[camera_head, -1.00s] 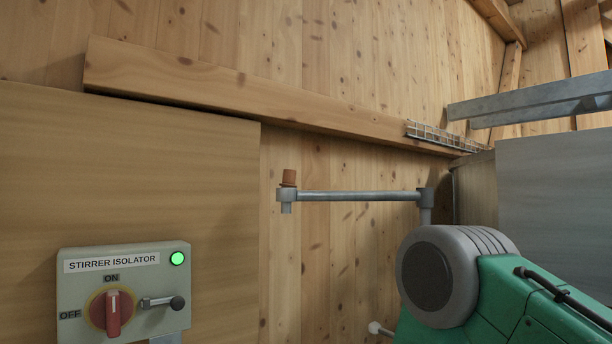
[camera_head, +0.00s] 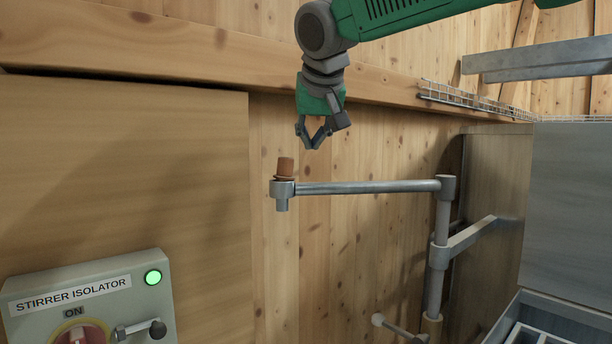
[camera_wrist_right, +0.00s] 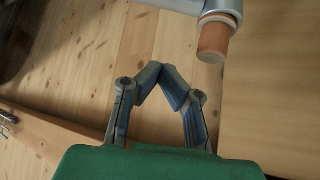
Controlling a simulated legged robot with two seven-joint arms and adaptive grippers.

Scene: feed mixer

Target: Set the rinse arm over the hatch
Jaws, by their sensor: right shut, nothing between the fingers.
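The rinse arm (camera_head: 370,187) is a grey horizontal tube running from an upright post (camera_head: 441,230) on the right to a nozzle head at its left end. A brown knob (camera_head: 285,168) stands on that head; it also shows in the right wrist view (camera_wrist_right: 215,41). My right gripper (camera_head: 314,146) comes down from above, a little above and to the right of the knob. It is shut and empty, apart from the rinse arm. In the right wrist view the fingertips (camera_wrist_right: 158,68) meet, left of and below the knob. I cannot make out the hatch. My left gripper is not in view.
The stirrer isolator box (camera_head: 90,300) with a lit green lamp is at lower left, on a wooden panel (camera_head: 120,180). A beam (camera_head: 200,50) crosses the wall behind. A grey tray (camera_head: 560,325) is at lower right, below a grey metal panel (camera_head: 570,210).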

